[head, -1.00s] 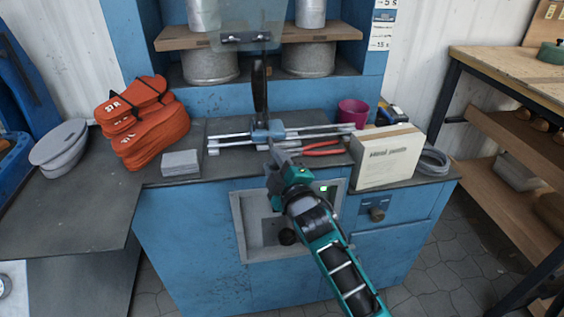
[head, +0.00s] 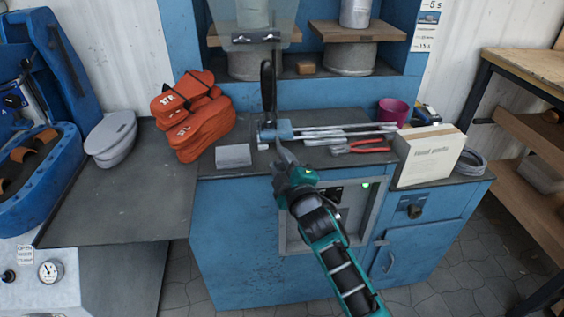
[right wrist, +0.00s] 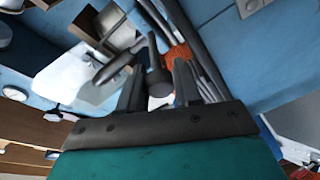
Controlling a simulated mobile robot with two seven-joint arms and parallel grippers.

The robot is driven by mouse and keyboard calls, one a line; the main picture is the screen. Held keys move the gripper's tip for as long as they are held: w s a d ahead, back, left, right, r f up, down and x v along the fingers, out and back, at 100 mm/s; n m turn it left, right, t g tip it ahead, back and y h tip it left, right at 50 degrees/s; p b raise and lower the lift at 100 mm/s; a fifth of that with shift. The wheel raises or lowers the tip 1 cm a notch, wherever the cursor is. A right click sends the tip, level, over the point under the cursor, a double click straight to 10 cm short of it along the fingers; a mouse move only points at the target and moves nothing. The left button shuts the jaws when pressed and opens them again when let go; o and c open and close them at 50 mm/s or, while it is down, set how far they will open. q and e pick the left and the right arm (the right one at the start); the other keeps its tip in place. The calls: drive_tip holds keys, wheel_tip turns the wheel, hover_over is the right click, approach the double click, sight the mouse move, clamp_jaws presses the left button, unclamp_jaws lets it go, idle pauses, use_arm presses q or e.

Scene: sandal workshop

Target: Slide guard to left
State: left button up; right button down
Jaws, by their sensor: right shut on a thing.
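The clear guard panel (head: 248,22) stands at the top of the head view, with a dark bracket along its lower edge. Below it, a dark upright post (head: 268,88) rises from a blue-grey carriage (head: 281,130) on two steel rails (head: 345,131). The carriage is at the left end of the rails. My right gripper (head: 283,152) reaches the front of the carriage and is shut on a dark knob, whose rounded end shows between the fingers in the right wrist view (right wrist: 158,82). My left gripper is not in view.
Left of the rails are a grey block (head: 233,155) and orange sandal pieces (head: 192,118). Red-handled pliers (head: 365,146) lie by the rails' right part. A white box (head: 430,155) and a magenta cup (head: 393,111) stand farther right. The left worktop (head: 120,190) has bare room.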

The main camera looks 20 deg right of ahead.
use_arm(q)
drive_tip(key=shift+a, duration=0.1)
use_arm(e)
drive_tip(key=shift+a+r, duration=0.2)
drive_tip(key=c, duration=1.1)
unclamp_jaws()
drive_tip(key=shift+w+a, duration=0.1)
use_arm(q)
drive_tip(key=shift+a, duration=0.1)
use_arm(e)
drive_tip(key=shift+f, duration=0.1)
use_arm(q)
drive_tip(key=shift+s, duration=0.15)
use_arm(e)
drive_tip(key=shift+f, duration=0.1)
